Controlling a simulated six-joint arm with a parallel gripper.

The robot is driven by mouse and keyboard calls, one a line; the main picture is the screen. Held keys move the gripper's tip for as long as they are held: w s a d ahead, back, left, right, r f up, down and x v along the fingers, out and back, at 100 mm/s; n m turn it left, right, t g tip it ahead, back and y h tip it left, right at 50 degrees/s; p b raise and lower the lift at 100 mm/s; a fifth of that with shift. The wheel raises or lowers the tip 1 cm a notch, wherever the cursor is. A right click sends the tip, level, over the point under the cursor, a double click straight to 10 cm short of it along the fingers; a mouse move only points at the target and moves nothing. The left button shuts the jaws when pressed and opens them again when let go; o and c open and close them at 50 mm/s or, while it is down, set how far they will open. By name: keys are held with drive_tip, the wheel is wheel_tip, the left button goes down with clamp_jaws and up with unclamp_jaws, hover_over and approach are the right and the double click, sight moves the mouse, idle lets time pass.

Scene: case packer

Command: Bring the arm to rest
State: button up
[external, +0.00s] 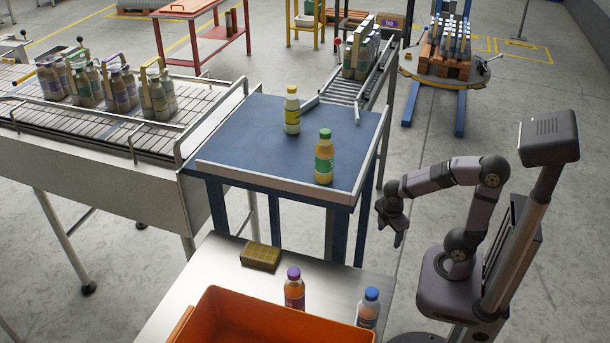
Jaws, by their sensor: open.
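My arm stands at the right on its base, bent at the elbow. My gripper (399,236) hangs pointing down at the right of the blue table (240,130), in free space and apart from any bottle. It is open, and nothing shows between its fingers. On the blue table stand a yellow-capped bottle (292,112) and a green-capped bottle (324,158), both upright. On the metal bench (215,265) in front stand a purple-capped bottle (294,290) and a blue-capped bottle (368,309).
An orange crate (225,300) fills the bench's front, beside a small yellow-brown block (261,256). A conveyor (110,130) with grouped bottles is at the left. A roller track (350,90) with a bottle pack leads away behind the table. The floor around my gripper is clear.

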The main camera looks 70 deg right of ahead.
drive_tip(key=s+a+f+m+y+b, duration=0.1)
drive_tip(key=a+f+m+b, duration=0.25)
drive_tip(key=f+m, duration=0.2)
drive_tip(key=a+f+m+y+b, duration=0.25)
drive_tip(key=a+f+m, duration=0.2)
drive_tip(key=f, duration=0.25)
wheel_tip(320, 180, up, 24)
drive_tip(key=p, duration=2.4)
drive_tip(key=shift+a, duration=0.3)
